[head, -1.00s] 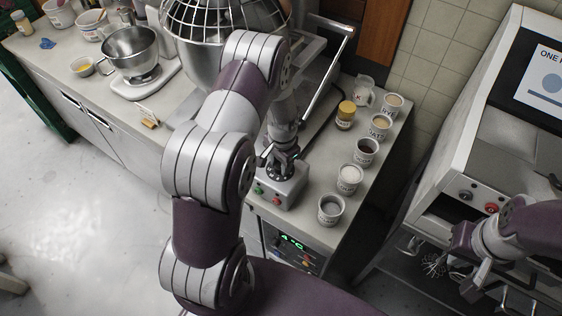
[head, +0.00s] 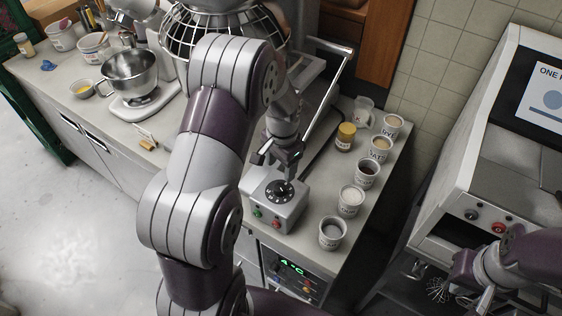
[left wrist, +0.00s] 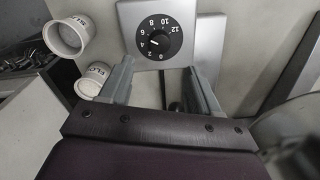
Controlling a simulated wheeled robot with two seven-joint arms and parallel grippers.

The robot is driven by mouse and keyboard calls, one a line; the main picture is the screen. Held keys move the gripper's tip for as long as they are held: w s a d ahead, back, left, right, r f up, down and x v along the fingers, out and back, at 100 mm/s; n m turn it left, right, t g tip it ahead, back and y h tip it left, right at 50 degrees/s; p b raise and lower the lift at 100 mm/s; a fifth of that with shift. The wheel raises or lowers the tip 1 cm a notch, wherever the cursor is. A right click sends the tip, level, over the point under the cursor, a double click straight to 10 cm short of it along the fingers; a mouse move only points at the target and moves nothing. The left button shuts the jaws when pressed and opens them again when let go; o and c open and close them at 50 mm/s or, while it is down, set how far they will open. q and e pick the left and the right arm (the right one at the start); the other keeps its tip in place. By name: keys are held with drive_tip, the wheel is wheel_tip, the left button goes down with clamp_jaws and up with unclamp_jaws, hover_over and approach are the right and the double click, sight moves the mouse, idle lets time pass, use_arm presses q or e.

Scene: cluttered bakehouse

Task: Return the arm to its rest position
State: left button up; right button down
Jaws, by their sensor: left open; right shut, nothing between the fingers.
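My left arm comes up through the middle of the head view, its elbow links large in front. My left gripper (head: 284,160) is open and empty, just behind and above the control box (head: 285,211) with its black dial (head: 279,190). In the left wrist view the two fingers (left wrist: 158,82) stand apart, with the dial (left wrist: 159,42) beyond them and clear of them. The dial's pointer is near 4 to 5. My right gripper (head: 482,298) is shut at the lower right, partly cut off by the frame.
A large mixer with a wire guard (head: 190,40) stands behind my left arm. A steel bowl (head: 131,70) is at left.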

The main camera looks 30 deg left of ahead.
use_arm(q)
drive_tip(key=shift+r, duration=1.85)
drive_tip(key=shift+d, duration=0.1)
